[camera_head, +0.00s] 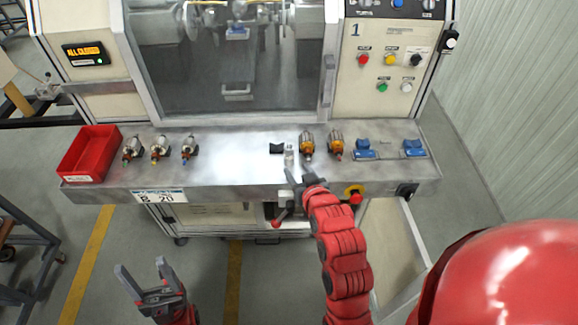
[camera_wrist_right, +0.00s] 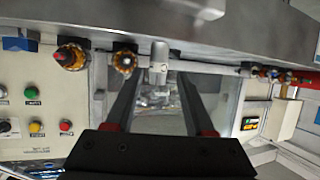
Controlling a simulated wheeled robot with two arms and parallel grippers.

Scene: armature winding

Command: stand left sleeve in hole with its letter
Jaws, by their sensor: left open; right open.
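No lettered sleeve or lettered hole can be made out for sure. A small pale grey upright cylinder (camera_head: 289,151) stands on the bench beside a black block (camera_head: 277,148); in the right wrist view this cylinder (camera_wrist_right: 158,62) shows between the finger tips. My right gripper (camera_head: 294,176) is open and empty at the bench's front part, just in front of the cylinder; its fingers also show apart in the wrist view (camera_wrist_right: 160,84). My left gripper (camera_head: 140,276) is open and empty, low in front of the bench, over the floor.
The metal bench (camera_head: 230,165) holds a red bin (camera_head: 88,154), several armatures, among them a copper-coloured one (camera_head: 307,146) right of the cylinder, and blue fixtures (camera_head: 414,148) at the right. The bench middle is clear. A windowed machine (camera_head: 238,65) rises behind.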

